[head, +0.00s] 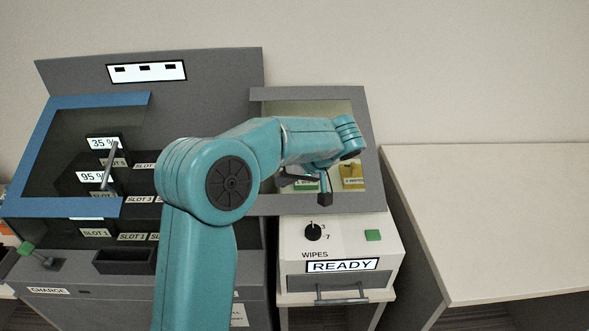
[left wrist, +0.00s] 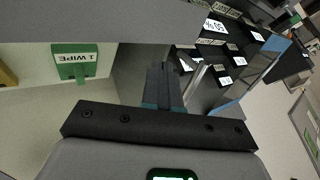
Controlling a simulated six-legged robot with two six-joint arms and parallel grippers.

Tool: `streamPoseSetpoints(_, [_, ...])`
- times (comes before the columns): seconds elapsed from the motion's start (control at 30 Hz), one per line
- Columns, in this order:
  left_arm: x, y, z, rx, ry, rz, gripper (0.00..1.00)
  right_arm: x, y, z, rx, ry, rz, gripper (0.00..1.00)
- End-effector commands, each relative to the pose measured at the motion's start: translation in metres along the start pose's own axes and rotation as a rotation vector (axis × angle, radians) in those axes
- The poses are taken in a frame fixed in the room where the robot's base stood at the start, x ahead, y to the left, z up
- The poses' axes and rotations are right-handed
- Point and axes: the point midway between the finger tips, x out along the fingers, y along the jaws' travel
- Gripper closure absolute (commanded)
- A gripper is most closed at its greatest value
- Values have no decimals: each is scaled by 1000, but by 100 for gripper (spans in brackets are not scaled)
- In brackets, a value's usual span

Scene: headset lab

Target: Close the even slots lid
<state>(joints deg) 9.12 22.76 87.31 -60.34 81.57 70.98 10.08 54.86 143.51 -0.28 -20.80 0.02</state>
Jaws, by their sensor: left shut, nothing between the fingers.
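The charging cabinet (head: 200,75) is grey, with dark slots labelled SLOT 1, SLOT 3 and others. A blue-framed clear panel (head: 78,206) with a grey bar handle (head: 109,165) stands over its left part. I cannot tell whether this is the even slots lid. My left arm hides the cabinet's right part. The cabinet's slots and blue edging also show at the upper right of the left wrist view (left wrist: 228,106). My left gripper (head: 325,197) is shut and empty in front of the wipes unit's window, right of the cabinet. Its fingers show in the left wrist view (left wrist: 164,88). My right gripper is out of view.
The wipes unit (head: 290,245) has a black knob (head: 313,232), a green button (head: 373,235), a READY display (head: 342,265) and a drawer handle (head: 341,298). A green-knobbed lever (head: 27,248) is at the far left. A bare table (head: 490,220) stands at the right.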

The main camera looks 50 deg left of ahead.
Motion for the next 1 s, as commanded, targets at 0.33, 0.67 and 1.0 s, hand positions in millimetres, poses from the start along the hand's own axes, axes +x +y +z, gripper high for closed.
streamPoseSetpoints(0.33, [16,-38,-5,0,-1,-1,100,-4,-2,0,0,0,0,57])
streamPoseSetpoints(0.67, [17,-40,-6,1,-1,0,100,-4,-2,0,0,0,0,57])
streamPoseSetpoints(1.0, [36,-64,-6,-5,0,-2,100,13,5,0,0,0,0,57])
